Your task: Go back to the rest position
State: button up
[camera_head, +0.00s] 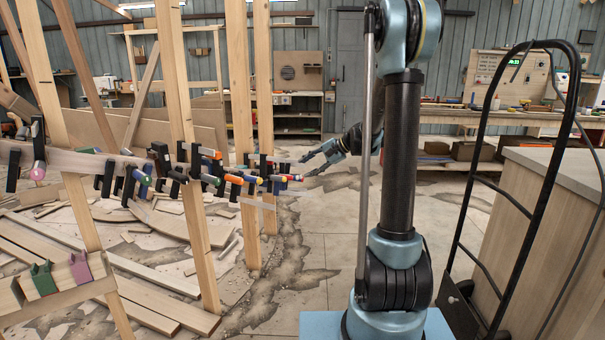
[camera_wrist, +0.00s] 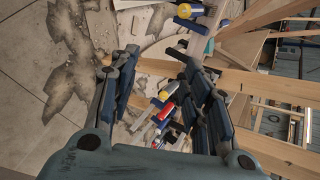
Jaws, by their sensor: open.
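My gripper (camera_head: 304,166) is in the middle of the head view, at the end of my arm, reaching left towards the clamps. Its fingers are apart and nothing shows between them. In the wrist view my gripper (camera_wrist: 154,54) also has its two dark fingers spread. The curved stringer (camera_head: 70,162) runs across wooden posts at the left, with several coloured clamps (camera_head: 205,178) along it. The nearest clamp ends sit a little left of my fingertips in the head view. In the wrist view several clamps (camera_wrist: 165,115) show beyond and between the fingers; I cannot tell the exact distance.
Upright wooden posts (camera_head: 178,110) stand at the left, with loose boards (camera_head: 150,300) on the floor. A black hand-truck frame (camera_head: 462,220) and a wooden cabinet (camera_head: 560,165) stand at the right. A workbench (camera_head: 500,118) lies behind. The cracked floor (camera_head: 320,235) below my gripper looks clear.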

jog(key=s+d+f+n+h, duration=0.2)
jog(key=s+d, duration=0.3)
jog(key=s, duration=0.9)
jog(key=s+d+f+n+g+h, duration=0.1)
jog(key=s+d+f+n+h, duration=0.2)
jog(key=s, duration=1.1)
jog(key=s+d+f+n+h, duration=0.3)
jog(key=s+d, duration=0.5)
jog(key=s, duration=0.5)
jog(key=shift+s+f+h, duration=0.4)
jog(key=shift+f+h, duration=0.2)
jog(key=shift+h, duration=0.5)
jog(key=shift+d, duration=0.1)
jog(key=shift+c, duration=1.3)
